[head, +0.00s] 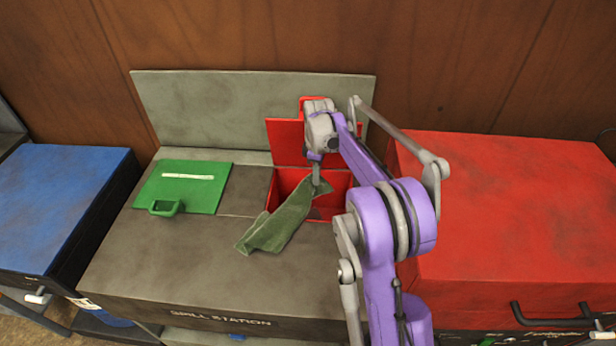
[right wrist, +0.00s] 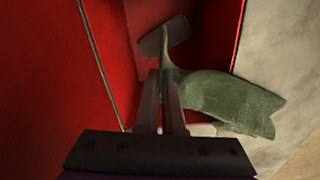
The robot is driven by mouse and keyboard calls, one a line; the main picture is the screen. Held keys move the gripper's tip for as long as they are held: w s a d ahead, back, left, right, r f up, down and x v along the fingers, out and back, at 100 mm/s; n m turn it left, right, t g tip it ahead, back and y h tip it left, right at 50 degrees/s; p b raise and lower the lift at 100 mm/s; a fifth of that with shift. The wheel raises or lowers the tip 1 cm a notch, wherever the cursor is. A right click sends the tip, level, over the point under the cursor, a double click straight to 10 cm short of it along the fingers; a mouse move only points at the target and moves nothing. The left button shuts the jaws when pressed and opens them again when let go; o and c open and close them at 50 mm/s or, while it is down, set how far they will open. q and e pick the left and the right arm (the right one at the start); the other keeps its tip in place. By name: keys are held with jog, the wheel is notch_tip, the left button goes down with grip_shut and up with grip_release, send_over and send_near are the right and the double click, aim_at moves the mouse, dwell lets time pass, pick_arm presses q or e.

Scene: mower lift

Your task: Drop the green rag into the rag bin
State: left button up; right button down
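The green rag (head: 275,228) hangs from my right gripper (head: 316,180), which is shut on one part of it. The rag spans the opening of the red rag bin (head: 328,208); its lower end drapes over the bin's front left edge onto the grey station top. In the right wrist view the rag (right wrist: 228,98) is pinched between the two fingertips (right wrist: 162,80), with the red bin walls (right wrist: 205,45) around and below it. The bin's red lid (head: 285,140) stands raised behind the opening. My left gripper is not in view.
The grey spill station (head: 180,255) has a green lid with a handle (head: 185,188) at left and a grey back panel (head: 220,100). A blue cabinet (head: 60,210) stands left, a large red cabinet (head: 520,210) right. The station's front left top is clear.

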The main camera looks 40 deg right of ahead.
notch_tip(320, 180, down, 6)
jog(key=b, duration=0.3)
jog(key=shift+r, duration=0.2)
grip_release()
dwell(0.8)
notch_tip(320, 180, up, 6)
jog(key=p, duration=0.3)
jog(key=shift+f, duration=0.25)
